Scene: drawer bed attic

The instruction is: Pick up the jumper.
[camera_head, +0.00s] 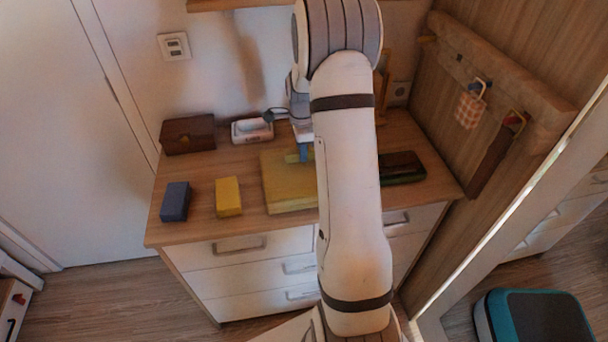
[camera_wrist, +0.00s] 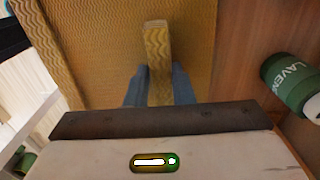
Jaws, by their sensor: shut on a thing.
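The yellow folded jumper (camera_head: 285,190) lies on the wooden dresser top, partly hidden behind my arm. In the wrist view its ribbed yellow cloth (camera_wrist: 95,50) fills the upper left and middle, with a raised narrow strip standing up from it. My gripper (camera_head: 304,154) is over the jumper's back part, pointing down. In the wrist view the blue fingers of my gripper (camera_wrist: 158,88) are shut on that strip, one on each side. The jumper appears to rest flat on the dresser; I cannot tell any lift.
On the dresser stand a navy block (camera_head: 175,201), a yellow block (camera_head: 228,196), a brown box (camera_head: 188,134) and a white dish (camera_head: 252,131). A dark brown and green item (camera_head: 402,167) lies right. A green labelled cylinder (camera_wrist: 294,86) is close right in the wrist view.

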